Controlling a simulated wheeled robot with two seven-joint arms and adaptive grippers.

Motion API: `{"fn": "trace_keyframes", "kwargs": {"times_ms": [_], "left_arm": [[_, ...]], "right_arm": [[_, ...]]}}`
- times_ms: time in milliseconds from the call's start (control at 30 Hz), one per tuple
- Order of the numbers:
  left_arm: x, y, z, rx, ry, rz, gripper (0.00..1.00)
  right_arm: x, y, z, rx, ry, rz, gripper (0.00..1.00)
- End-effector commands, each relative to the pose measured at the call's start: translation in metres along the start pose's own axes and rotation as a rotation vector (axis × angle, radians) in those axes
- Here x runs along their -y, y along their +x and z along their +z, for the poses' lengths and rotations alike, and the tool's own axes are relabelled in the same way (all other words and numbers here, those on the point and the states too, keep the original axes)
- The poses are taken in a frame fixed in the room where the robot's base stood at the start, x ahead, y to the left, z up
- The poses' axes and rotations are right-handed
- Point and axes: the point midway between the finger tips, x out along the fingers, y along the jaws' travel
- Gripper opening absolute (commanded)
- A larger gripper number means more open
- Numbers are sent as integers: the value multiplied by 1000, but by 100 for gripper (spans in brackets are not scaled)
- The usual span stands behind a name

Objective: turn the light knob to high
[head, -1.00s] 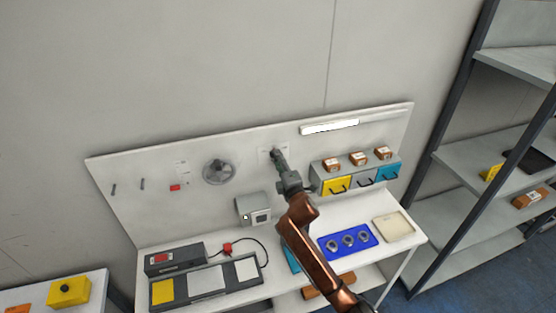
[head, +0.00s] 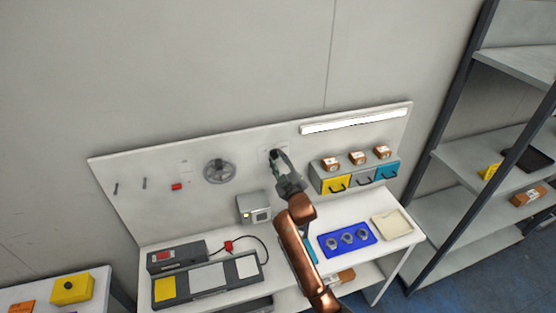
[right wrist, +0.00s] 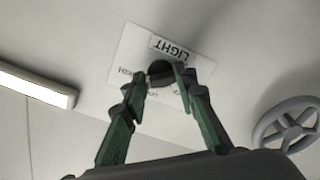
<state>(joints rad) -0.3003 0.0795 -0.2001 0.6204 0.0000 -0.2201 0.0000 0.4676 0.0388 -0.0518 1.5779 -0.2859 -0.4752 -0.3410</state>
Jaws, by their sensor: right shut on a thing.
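The dark round light knob (right wrist: 160,70) sits on a white plate (right wrist: 138,52) marked LIGHT in the right wrist view. In the head view the plate (head: 264,155) is on the wall panel and the knob is mostly hidden by my gripper. My right gripper (head: 275,155) has its fingers on both sides of the knob; it is shut on it, as the right wrist view (right wrist: 163,77) also shows. The knob's pointer and exact setting are hard to read. The light bar (head: 355,118) is lit white along its length. My left gripper is not in view.
Right of the knob, drawers (head: 336,184) carry several small brown boxes. A grey handwheel (head: 219,171) is on the panel to the left. Below, the bench holds a blue tray (head: 328,253) with rings and a grey box (head: 253,205) stands near the panel.

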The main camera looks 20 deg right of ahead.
Motion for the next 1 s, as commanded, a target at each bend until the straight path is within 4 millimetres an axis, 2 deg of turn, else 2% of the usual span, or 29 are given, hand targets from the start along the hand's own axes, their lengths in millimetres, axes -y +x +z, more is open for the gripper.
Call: {"fn": "trace_keyframes", "kwargs": {"times_ms": [333, 900, 933, 1000], "left_arm": [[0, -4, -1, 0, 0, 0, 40], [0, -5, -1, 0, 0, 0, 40], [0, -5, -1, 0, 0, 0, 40], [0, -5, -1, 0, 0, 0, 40]], "right_arm": [[2, 0, 2, 4, 149, -3, 2], [3, 0, 3, 5, 179, -3, 2], [3, 0, 3, 5, 179, -3, 27], [3, 0, 2, 5, 179, -3, 32]]}}
